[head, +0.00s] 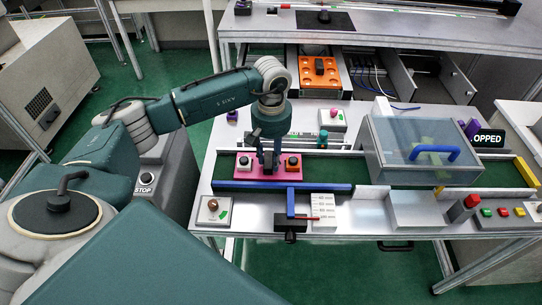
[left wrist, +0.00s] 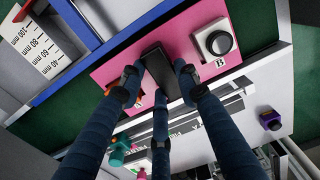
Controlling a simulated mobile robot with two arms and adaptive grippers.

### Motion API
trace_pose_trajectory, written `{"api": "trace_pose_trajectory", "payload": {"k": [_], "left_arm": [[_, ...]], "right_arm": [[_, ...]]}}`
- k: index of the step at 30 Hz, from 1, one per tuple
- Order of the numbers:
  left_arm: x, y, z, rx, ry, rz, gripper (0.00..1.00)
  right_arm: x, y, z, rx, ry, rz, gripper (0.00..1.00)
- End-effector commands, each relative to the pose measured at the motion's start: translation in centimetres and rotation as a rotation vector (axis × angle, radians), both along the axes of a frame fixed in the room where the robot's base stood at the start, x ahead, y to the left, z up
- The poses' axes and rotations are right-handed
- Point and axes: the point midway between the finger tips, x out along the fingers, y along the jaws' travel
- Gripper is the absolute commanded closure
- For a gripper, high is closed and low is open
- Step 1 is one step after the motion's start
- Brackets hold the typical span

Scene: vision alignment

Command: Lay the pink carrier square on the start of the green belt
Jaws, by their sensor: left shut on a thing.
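The pink carrier square (head: 268,177) is over the left end of the green belt (head: 338,171), behind the blue rail. It lies on the belt or just above it; I cannot tell which.
The blue rail (head: 230,185) borders the belt's near side. A clear-lidded box (head: 412,140) with a blue handle spans the belt to the right. A red-and-blue stop piece (head: 290,204) and a millimetre scale (head: 322,208) are in front. The belt between carrier and box is clear.

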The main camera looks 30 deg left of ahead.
Motion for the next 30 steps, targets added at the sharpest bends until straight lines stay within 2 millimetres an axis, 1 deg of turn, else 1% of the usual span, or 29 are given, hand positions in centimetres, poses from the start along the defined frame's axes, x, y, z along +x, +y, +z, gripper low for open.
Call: {"api": "trace_pose_trajectory", "payload": {"k": [11, 12, 14, 15, 25, 28, 30], "left_arm": [[0.1, 0.0, -0.5, -0.001, -0.003, 0.0, 1.0], [0.1, 0.0, -0.4, -0.001, -0.003, 0.0, 0.66], [0.1, 0.0, -0.4, 0.0, -0.002, 0.0, 0.54], [0.0, 0.0, -0.4, 0.0, -0.001, 0.0, 0.46], [0.0, 0.0, -0.3, 0.0, 0.0, 0.0, 0.46], [0.1, 0.0, 0.6, -0.001, -0.003, -0.001, 0.46], [0.1, 0.0, 1.7, 0.0, -0.004, -0.001, 0.46]], "right_arm": [[0.0, 0.2, -0.6, 0.002, -0.001, 0.0, 0.6], [0.0, 0.2, -0.6, 0.002, -0.001, 0.0, 0.6], [0.0, 0.3, -0.5, 0.003, 0.0, 0.0, 0.6], [0.0, 0.3, -0.5, 0.004, 0.0, 0.0, 0.6], [0.2, 0.2, -0.6, 0.002, -0.003, 0.002, 0.6], [0.1, 0.2, -0.5, 0.002, -0.002, 0.001, 0.6], [0.1, 0.2, -0.5, 0.002, -0.002, 0.001, 0.6]]}}
